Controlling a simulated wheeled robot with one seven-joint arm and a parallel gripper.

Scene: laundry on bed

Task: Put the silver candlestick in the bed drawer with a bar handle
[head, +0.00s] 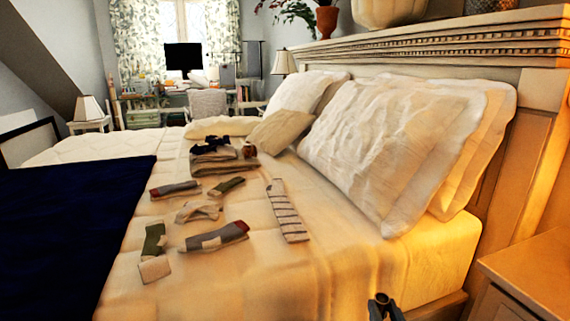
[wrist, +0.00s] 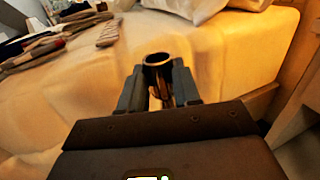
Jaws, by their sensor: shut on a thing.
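My gripper (wrist: 157,90) is shut on the silver candlestick (wrist: 158,60) in the wrist view. The candlestick's round, hollow rim shows between the two fingers and looks dark brown in the warm light; its lower part is mostly hidden by the gripper. In the head view, the tip of my gripper (head: 384,308) shows at the bottom edge, beside the near side of the bed (head: 445,265). No bed drawer with a bar handle can be made out in either view.
Several socks and folded clothes (head: 215,237) lie on the bed, with pillows (head: 375,145) against the headboard (head: 545,90). A wooden nightstand (head: 535,270) stands at the right. A dark blue blanket (head: 70,225) covers the left of the bed.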

